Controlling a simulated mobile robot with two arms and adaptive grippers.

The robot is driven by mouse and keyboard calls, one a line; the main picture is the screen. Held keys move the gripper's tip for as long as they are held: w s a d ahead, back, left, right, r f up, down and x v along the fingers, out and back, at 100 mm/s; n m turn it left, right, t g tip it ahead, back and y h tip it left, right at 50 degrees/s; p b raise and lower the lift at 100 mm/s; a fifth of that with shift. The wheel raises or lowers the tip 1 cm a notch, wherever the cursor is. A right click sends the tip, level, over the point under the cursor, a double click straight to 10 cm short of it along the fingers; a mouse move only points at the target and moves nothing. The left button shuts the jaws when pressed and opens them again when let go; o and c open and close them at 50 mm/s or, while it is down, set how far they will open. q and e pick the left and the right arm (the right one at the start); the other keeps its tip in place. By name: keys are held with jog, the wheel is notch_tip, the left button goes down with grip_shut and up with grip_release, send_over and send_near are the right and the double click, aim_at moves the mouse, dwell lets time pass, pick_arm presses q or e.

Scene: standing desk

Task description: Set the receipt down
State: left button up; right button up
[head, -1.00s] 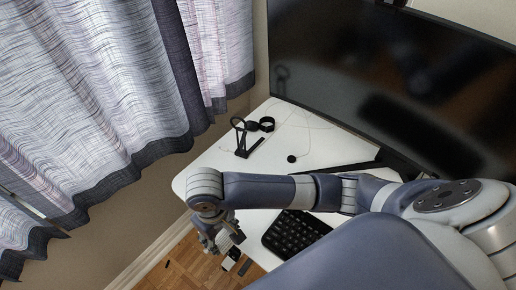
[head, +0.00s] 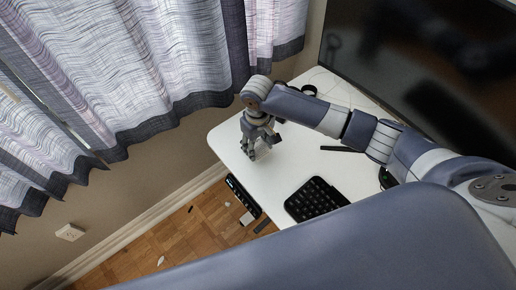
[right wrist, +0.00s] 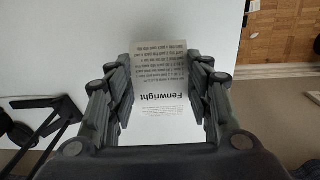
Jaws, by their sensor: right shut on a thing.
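The receipt (right wrist: 160,68) is a small pale paper with dark printed lines and the word "Fenwright", seen in the right wrist view. My right gripper (right wrist: 160,75) is shut on it, with a finger at each side of the paper. In the head view my right gripper (head: 256,152) points down over the left part of the white desk (head: 238,165). I cannot make out the receipt there, nor tell whether it touches the desk. My left gripper is not in view.
A black keyboard (head: 316,199) lies near the desk's front edge, right of the gripper. A large dark monitor (head: 420,70) stands at the back. A black stand (right wrist: 48,115) shows in the right wrist view.

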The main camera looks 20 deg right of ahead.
aim_at(258, 148)
jog(key=shift+s+f, duration=0.15)
jog(key=shift+f, duration=1.15)
jog(key=o, duration=0.6)
jog(key=shift+f, duration=0.1)
notch_tip(258, 148, up, 12)
jog(key=shift+r, duration=0.15)
